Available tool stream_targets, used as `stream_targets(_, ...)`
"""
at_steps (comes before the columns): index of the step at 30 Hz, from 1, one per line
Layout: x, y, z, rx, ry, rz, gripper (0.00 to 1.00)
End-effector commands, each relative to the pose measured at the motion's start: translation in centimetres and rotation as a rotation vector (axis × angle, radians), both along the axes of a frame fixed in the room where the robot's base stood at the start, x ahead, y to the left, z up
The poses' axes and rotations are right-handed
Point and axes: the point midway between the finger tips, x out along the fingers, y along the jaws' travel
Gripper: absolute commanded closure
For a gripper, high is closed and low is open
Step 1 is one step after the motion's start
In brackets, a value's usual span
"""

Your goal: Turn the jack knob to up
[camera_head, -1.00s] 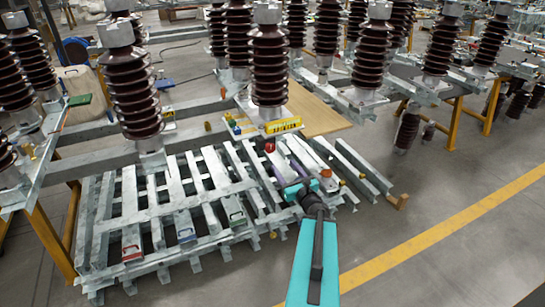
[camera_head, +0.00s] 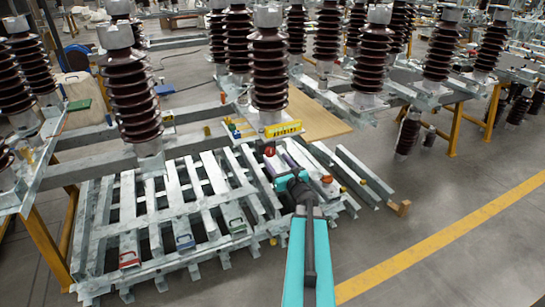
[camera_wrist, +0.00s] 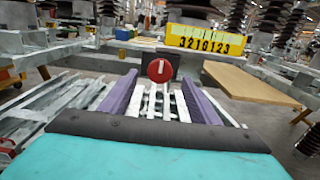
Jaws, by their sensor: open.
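The jack knob (camera_wrist: 159,70) is a red round dial with a white mark on a dark plate. In the wrist view its mark looks about upright. It shows small in the head view (camera_head: 270,151), at the far end of the metal rack. My gripper (camera_wrist: 159,80) is open, with its two purple fingers reaching forward on either side of the knob's line of view. Nothing is between the fingers, and the knob appears ahead of their tips. In the head view my teal gripper (camera_head: 284,170) is just in front of the knob. Contact cannot be made out.
A yellow number plate (camera_wrist: 210,40) stands behind and right of the knob. A wooden board (camera_wrist: 245,84) lies to the right. Brown ribbed insulators (camera_head: 130,95) stand around the rack. Coloured handled blocks (camera_head: 184,241) sit on the slatted rack (camera_head: 100,232). Open floor lies right.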

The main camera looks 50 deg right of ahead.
Motion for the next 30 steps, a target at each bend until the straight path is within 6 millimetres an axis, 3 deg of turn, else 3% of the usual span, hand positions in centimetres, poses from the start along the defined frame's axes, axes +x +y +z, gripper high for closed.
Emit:
stream_targets(12,3.2,-1.3,0.0,0.0,0.0,0.001,0.44)
stream_targets(26,3.6,-1.4,0.0,0.0,0.0,0.0,0.44)
stream_targets(30,3.6,-1.4,0.0,0.0,0.0,0.0,0.67)
